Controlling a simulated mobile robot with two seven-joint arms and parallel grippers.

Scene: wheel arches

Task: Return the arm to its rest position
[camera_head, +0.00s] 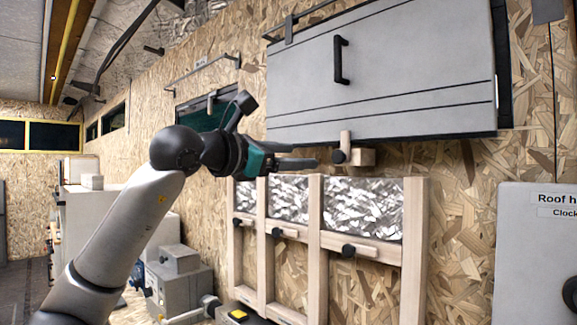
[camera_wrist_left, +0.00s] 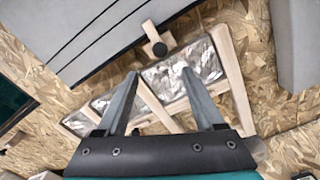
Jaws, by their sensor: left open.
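My left arm (camera_head: 133,217) comes in from the lower left of the head view, raised and reaching to the right. Its gripper (camera_head: 308,163) is in front of the wall, just below the grey cabinet's lower edge and above the wooden frame. In the left wrist view the left gripper (camera_wrist_left: 160,88) has its two fingers spread apart with nothing between them. The wooden frame shows beyond the fingertips, and I see no contact. My right gripper is not in view.
A grey cabinet door (camera_head: 400,70) with a black handle hangs above. A wooden latch block (camera_head: 361,157) with a black knob sits under it. The wooden frame (camera_head: 415,250) holds silvery panels. A grey panel (camera_head: 535,255) stands at right. Grey boxes (camera_head: 180,285) stand lower left.

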